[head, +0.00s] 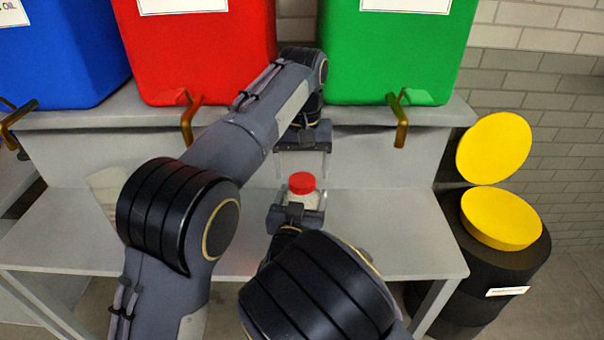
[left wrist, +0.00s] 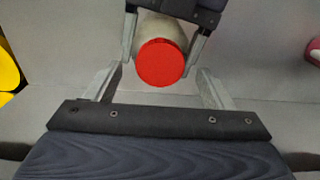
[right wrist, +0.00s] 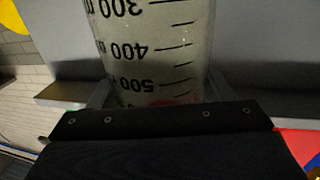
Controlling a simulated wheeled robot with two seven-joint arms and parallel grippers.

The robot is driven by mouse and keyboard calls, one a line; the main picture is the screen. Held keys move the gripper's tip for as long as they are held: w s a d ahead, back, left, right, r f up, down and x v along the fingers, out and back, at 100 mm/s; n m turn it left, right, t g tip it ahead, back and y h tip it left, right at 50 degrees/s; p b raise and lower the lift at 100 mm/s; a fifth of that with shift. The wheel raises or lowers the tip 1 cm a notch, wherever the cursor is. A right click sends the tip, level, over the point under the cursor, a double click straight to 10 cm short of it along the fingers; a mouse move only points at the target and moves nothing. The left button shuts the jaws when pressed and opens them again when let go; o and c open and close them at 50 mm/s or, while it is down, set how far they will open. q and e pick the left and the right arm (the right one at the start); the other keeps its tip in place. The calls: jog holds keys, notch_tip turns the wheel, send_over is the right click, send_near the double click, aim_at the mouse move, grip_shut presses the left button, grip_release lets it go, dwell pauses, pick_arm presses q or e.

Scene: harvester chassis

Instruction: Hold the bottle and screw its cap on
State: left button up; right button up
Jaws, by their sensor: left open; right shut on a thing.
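The bottle (head: 303,199) is clear with a pale content and stands upright over the grey bench. Its printed scale shows upside down in the right wrist view (right wrist: 150,45). The red cap (head: 302,183) sits on top of the bottle, and it faces the camera in the left wrist view (left wrist: 160,63). How tightly it sits I cannot tell. My right gripper (head: 296,208) is shut around the bottle's body below the cap. My left gripper (head: 302,168) is open and empty, pointing down just above the cap, its fingers (left wrist: 155,88) apart on either side and not touching it.
Blue (head: 65,50), red (head: 205,60) and green (head: 395,55) containers with taps stand on the raised shelf behind. A pale object (head: 107,190) on the grey bench (head: 400,230) is partly hidden by my left arm. A black bin with a yellow lid (head: 500,218) stands at right.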

pick_arm(q)
jog(key=shift+r, duration=2.75)
pick_arm(e)
jog(key=o, duration=2)
jog(key=shift+c, duration=0.2)
pick_arm(q)
jog(key=shift+f, duration=0.25)
pick_arm(e)
jog(key=s+a, duration=0.1)
jog(key=s, duration=0.6)
jog(key=shift+s+a, duration=0.25)
jog(key=shift+s, duration=0.1)
pick_arm(q)
jog(key=shift+s, duration=0.1)
pick_arm(e)
jog(key=shift+s, duration=0.1)
